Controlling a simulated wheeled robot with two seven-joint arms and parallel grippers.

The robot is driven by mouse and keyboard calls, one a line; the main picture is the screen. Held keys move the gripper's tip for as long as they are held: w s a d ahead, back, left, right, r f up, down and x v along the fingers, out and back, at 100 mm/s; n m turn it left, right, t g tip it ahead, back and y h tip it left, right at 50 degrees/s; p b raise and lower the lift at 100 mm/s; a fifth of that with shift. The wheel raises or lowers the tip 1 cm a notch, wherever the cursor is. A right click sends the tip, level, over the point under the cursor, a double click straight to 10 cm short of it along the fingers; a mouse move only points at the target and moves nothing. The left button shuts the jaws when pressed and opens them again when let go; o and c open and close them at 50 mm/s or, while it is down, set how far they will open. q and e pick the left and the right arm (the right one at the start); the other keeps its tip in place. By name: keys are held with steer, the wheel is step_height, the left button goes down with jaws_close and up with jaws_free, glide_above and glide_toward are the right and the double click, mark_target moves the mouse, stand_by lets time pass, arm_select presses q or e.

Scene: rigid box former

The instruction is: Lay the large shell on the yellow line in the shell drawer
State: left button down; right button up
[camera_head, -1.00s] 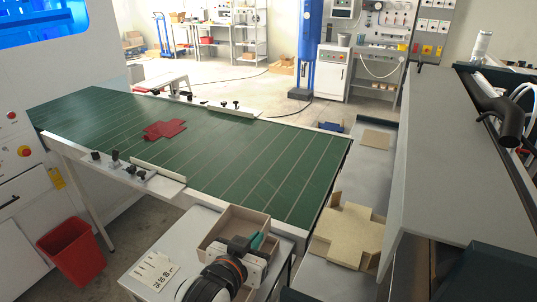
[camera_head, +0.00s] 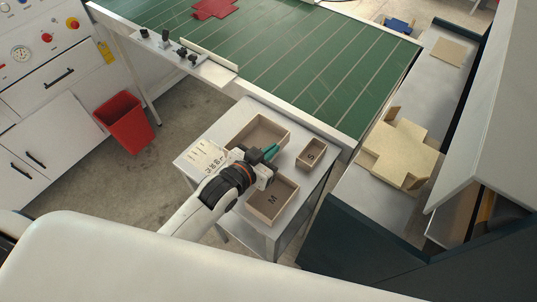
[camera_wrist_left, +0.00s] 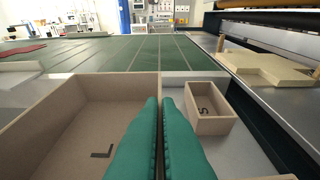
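The large shell appears to be the open tan box (camera_head: 243,131) on the small cart; its floor is marked L in the left wrist view (camera_wrist_left: 68,125). My left gripper (camera_head: 268,152) is at the box wall nearest the M box. In the left wrist view its teal fingers (camera_wrist_left: 158,104) are close together, with a narrow gap in line with the wall, and look shut on it. I cannot tell whether the box is raised. My right gripper is not in view. I cannot make out a shell drawer or its yellow line.
The cart (camera_head: 225,127) also holds a box marked M (camera_head: 283,207), a small box marked S (camera_head: 311,153) and a white card (camera_head: 208,153). A green conveyor (camera_head: 300,60) lies behind. A tan cross-shaped blank (camera_head: 405,150) lies on the grey surface at right. A red bin (camera_head: 125,125) stands left.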

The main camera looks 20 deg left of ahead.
mark_target(281, 150)
arm_select(q)
step_height(281, 150, down, 3)
steer(key=shift+r, duration=0.15)
steer(key=shift+f, duration=0.35)
steer(key=c, duration=1.6)
jaws_free()
steer(key=shift+c, duration=0.2)
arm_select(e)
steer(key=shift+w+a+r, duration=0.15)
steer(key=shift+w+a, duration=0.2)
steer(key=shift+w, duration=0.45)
